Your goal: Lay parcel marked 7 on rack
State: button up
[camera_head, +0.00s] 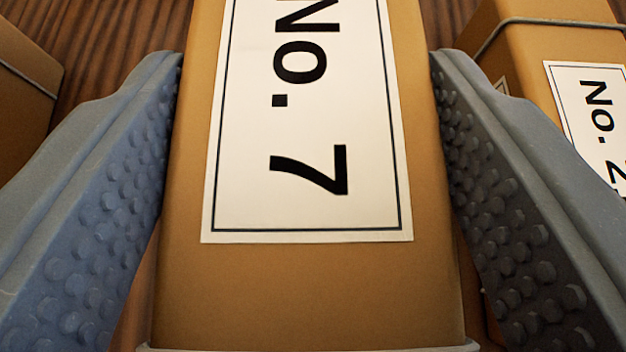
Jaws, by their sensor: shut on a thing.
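The parcel marked 7 (310,285) is a brown box with a white label reading "No. 7", and it fills the middle of the view. The lettering runs down the picture, turned sideways. My gripper (308,75) has one grey studded finger along each side of the parcel and is shut on it. The far end of the parcel is cut off by the top edge of the picture. The underside of the parcel is hidden, so I cannot tell whether it touches the surface below. No rack can be made out.
A second brown parcel (530,70) with a cord and a label reading "No. 2" stands close to the right finger. Part of another corded brown parcel (22,85) shows at the left edge. Dark striped wood (110,40) shows between the parcels.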

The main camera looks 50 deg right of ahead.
aim_at(307, 180)
notch_tip(307, 180, down, 3)
jog(key=shift+w+f+b, duration=0.1)
jog(key=shift+f+b, duration=0.1)
jog(key=shift+b, duration=0.25)
jog(key=o, duration=1.3)
jog(key=shift+s+a+r, duration=0.2)
jog(key=shift+a+r, duration=0.05)
jog(key=p+v, duration=0.2)
jog(key=v, duration=0.9)
jog(key=shift+s+a, duration=0.1)
